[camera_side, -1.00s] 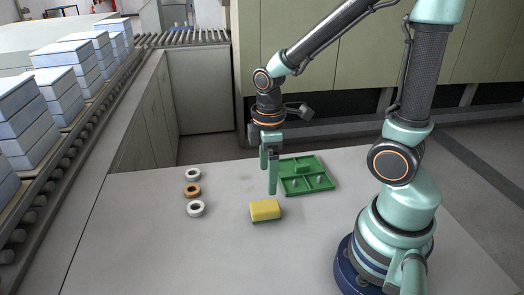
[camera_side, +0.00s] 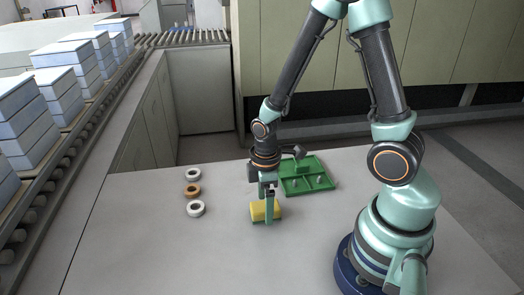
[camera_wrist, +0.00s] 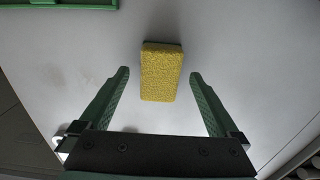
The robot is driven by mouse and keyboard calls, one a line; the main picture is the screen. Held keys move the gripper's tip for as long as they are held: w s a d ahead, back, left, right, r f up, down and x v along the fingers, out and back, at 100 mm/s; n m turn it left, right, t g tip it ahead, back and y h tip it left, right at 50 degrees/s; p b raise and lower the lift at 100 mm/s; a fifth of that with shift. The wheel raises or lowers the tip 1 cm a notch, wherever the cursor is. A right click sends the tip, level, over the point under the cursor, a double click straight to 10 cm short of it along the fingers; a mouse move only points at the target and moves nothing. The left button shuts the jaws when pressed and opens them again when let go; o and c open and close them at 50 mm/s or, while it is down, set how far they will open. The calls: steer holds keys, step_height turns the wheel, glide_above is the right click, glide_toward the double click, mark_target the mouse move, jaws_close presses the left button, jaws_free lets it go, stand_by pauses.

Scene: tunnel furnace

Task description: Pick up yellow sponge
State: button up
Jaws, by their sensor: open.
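A yellow sponge (camera_side: 258,211) with a darker underside lies on the grey table. In the side view my gripper (camera_side: 269,222) is down at the sponge, and one finger hides part of it. In the wrist view the sponge (camera_wrist: 161,72) lies lengthwise between and slightly beyond the two green fingers of my gripper (camera_wrist: 160,75). The fingers are open, with a gap on each side of the sponge. Nothing is held.
A green compartment tray (camera_side: 318,185) with small pieces lies just behind and right of the sponge. Two white rings (camera_side: 196,209) and an orange ring (camera_side: 193,190) lie to the left. The front left of the table is clear.

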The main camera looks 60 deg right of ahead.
steer(key=shift+f, duration=0.8)
steer(key=c, duration=1.5)
steer(key=shift+c, duration=0.2)
steer(key=shift+r, duration=0.2)
step_height(320, 180, up, 20)
steer(key=shift+f, duration=0.15)
